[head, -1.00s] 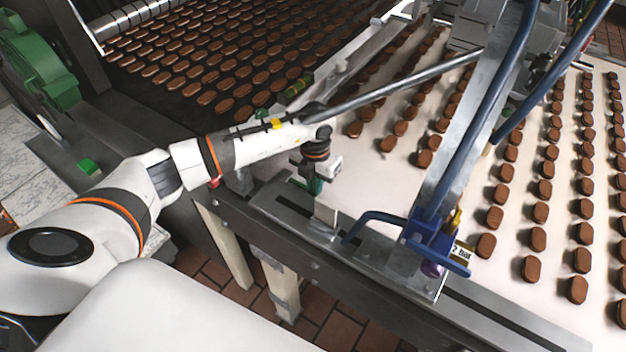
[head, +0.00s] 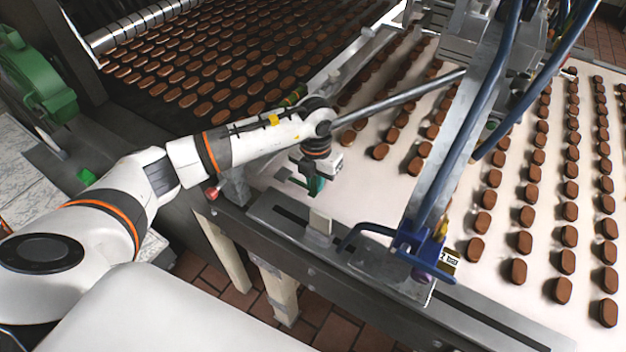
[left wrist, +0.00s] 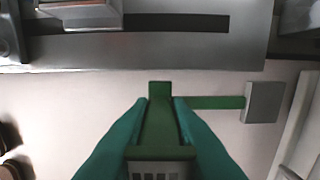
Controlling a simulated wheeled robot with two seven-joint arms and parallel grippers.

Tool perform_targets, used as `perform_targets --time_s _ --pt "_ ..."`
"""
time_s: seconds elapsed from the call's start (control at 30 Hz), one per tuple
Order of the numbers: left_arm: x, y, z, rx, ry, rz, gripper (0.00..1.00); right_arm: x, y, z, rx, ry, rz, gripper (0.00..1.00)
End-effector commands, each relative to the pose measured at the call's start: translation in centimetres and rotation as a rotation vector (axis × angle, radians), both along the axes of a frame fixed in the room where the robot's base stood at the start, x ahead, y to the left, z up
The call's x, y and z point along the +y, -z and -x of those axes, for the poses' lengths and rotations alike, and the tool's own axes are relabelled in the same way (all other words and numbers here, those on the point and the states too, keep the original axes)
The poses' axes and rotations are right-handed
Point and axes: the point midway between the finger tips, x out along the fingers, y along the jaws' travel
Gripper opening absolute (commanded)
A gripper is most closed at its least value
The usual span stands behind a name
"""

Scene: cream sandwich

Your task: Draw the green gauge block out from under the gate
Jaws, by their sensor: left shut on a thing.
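My left gripper (head: 316,187) is over the edge of the pale belt in the head view. In the left wrist view its teal fingers (left wrist: 160,104) are shut on the green gauge block (left wrist: 160,90). A thin green strip (left wrist: 217,102) runs from beside the fingers to a grey block (left wrist: 263,102). A pale upright piece (head: 320,222) stands on the slotted metal rail (head: 270,214); it may be the gate, but I cannot be sure. The green block's front end is apart from the rail's edge. My right gripper is out of view.
The pale belt (head: 370,190) carries rows of brown biscuits (head: 381,151). A blue-handled clamp (head: 420,250) and a diagonal metal beam (head: 437,165) stand right of the gripper. A red knob (head: 211,193) is to its left.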

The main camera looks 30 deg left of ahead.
Motion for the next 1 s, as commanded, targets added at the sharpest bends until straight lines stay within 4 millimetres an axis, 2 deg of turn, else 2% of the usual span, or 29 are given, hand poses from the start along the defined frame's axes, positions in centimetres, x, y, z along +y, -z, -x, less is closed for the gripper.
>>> perform_targets --time_s 0.03,0.17,0.53,1.0 --pt "-0.2 -0.7 0.0 -0.001 0.001 0.0 0.0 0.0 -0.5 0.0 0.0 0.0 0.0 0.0" --pt "-0.4 -1.6 0.0 -0.002 0.002 0.0 0.0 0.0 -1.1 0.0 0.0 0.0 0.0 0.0" --pt "-0.4 -1.7 0.2 -0.001 0.002 0.0 0.0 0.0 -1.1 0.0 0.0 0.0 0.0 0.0" --pt "-0.1 -2.6 4.6 0.0 0.002 -0.001 0.0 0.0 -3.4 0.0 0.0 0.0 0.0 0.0"
